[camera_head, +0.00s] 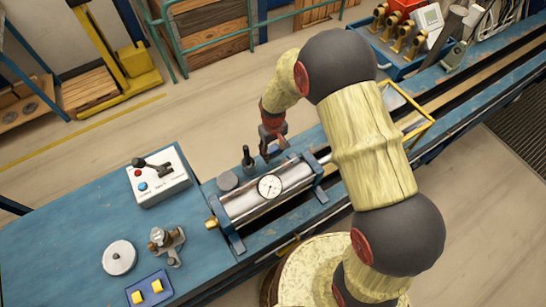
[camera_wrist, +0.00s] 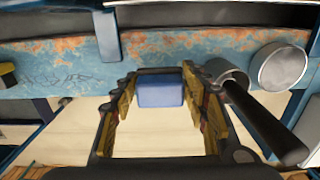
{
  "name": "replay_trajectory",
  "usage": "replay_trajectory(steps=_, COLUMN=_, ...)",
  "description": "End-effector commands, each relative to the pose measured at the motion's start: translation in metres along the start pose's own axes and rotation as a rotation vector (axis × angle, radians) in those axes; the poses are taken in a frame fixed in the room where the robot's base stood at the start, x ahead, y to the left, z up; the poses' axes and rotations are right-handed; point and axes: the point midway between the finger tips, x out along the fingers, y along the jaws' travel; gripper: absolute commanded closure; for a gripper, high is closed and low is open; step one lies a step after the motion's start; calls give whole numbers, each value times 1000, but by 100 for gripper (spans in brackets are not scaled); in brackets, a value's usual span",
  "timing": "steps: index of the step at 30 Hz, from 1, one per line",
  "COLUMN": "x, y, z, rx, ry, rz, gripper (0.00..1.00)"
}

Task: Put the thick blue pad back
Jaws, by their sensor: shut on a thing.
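My gripper (camera_head: 272,147) is over the back edge of the bench, behind the shiny metal cylinder with a round dial gauge (camera_head: 270,187). In the wrist view my gripper (camera_wrist: 160,100) has its two fingers on either side of the thick blue pad (camera_wrist: 160,92), and it is shut on the pad. The pad looks like a plain blue block held near the fingertips, with pale floor showing beneath it. In the head view I cannot make out the pad.
A black upright handle (camera_head: 247,160) and a round grey cap (camera_head: 228,181) stand close beside my gripper. A blue tray with yellow blocks (camera_head: 133,297), a white disc (camera_head: 119,257), a brass fitting (camera_head: 165,245) and a switch box (camera_head: 158,178) stand on the left bench.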

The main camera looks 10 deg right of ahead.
Motion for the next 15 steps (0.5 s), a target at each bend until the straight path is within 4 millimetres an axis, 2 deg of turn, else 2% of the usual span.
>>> replay_trajectory(steps=15, x=50, y=0, z=0, rx=1, ry=-1, rz=0, gripper=79)
